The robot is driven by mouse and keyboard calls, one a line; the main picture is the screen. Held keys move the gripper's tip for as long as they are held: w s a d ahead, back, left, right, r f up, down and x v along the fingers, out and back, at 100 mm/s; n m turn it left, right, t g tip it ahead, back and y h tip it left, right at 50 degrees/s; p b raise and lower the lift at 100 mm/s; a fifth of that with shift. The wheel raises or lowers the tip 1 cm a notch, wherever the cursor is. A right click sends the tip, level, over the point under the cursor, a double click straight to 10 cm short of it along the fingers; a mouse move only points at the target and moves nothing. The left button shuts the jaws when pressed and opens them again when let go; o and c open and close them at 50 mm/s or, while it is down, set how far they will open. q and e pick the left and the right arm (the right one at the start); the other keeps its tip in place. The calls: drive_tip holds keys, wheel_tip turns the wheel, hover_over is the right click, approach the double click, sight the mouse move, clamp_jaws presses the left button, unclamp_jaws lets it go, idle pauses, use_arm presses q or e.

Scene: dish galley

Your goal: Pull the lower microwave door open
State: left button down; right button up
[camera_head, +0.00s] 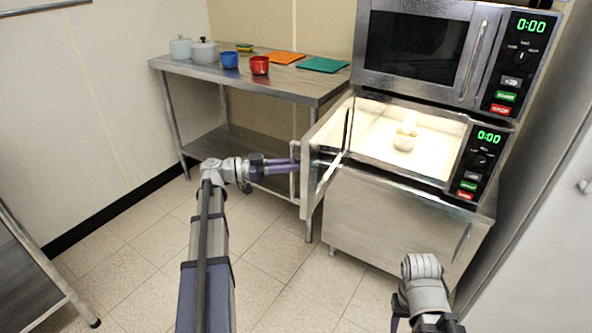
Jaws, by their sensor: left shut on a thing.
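The lower microwave (400,147) stands on a steel cabinet, its cavity lit and in plain view. Its door (322,165) is swung well open on its left side, standing out towards me. My left gripper (294,164) is shut on the door's handle (293,183) at the outer edge of the door.
The upper microwave (420,45) is closed. A steel table (305,82) at the back left holds pots, a blue mug (229,60), a red mug (260,65) and boards. Another steel table (30,270) is at the left edge. The tiled floor between is clear.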

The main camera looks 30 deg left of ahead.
use_arm(q)
drive_tip(key=shift+w+a, duration=0.25)
drive_tip(key=c, duration=0.8)
unclamp_jaws()
drive_tip(key=shift+d+f, duration=0.1)
drive_tip(key=shift+s, duration=0.1)
drive_tip(key=v, duration=0.7)
drive_tip(key=shift+s+a, duration=0.15)
drive_tip(key=shift+a, duration=0.2)
